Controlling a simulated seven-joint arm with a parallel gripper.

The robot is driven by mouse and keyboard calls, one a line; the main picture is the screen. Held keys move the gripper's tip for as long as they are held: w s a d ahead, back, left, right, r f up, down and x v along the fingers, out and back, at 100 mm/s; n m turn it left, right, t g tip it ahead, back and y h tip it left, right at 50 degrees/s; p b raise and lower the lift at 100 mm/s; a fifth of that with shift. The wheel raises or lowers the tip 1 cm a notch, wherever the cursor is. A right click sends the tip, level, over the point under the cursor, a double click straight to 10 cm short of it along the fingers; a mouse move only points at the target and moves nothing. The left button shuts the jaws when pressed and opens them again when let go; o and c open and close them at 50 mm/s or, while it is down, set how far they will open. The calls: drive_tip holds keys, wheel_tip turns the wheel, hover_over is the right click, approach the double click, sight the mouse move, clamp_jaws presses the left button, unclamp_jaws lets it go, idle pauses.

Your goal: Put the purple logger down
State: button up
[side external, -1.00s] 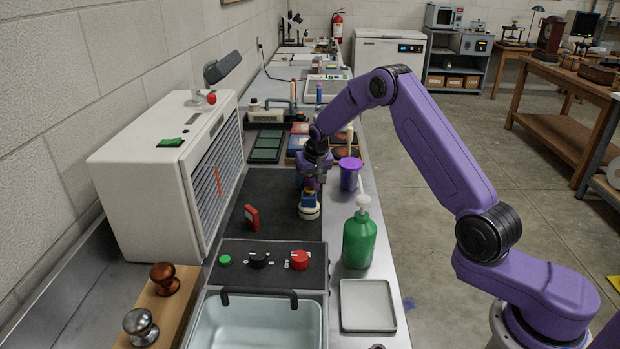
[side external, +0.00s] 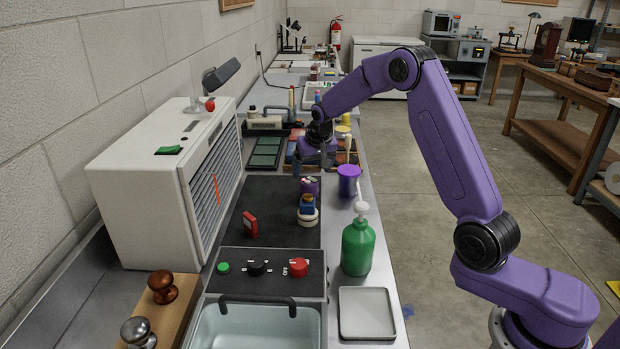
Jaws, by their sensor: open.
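A small purple object (side external: 310,188) with a pale and reddish top, which looks like the purple logger, stands on the black mat (side external: 269,207). It is just behind a blue-and-yellow item (side external: 307,204) on a white round base. My gripper (side external: 314,169) is open above the purple object, pointing down. They look apart, but the gap is small and hard to judge. The purple object's lower part is hidden by the blue-and-yellow item.
A purple cup (side external: 349,182) and a green pump bottle (side external: 358,248) stand to the right. A red device (side external: 249,225) is on the mat at left. A white cabinet (side external: 136,213) walls the left side. The mat's middle is clear.

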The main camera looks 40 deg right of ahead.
drive_tip(key=shift+v, duration=1.95)
drive_tip(key=shift+s, duration=0.15)
drive_tip(key=s+d+r+n+g+h, duration=0.1)
drive_tip(key=s+d+g, duration=0.15)
drive_tip(key=s, duration=0.85)
drive_tip(key=s+d+r+n+g, duration=0.15)
drive_tip(key=s+g, duration=0.25)
drive_tip(key=s, duration=0.7)
drive_tip(key=s+a+n+t+y, duration=0.1)
drive_tip(key=s+a+n, duration=0.6)
drive_tip(key=s, duration=0.4)
drive_tip(key=s+a+n+t+y, duration=0.1)
drive_tip(key=s+a+n+y, duration=0.1)
drive_tip(key=s+a+n, duration=0.5)
drive_tip(key=s+a, duration=0.1)
drive_tip(key=s, duration=0.3)
drive_tip(key=shift+a+f, duration=0.25)
drive_tip(key=shift+a, duration=0.05)
drive_tip(key=shift+n+t, duration=0.25)
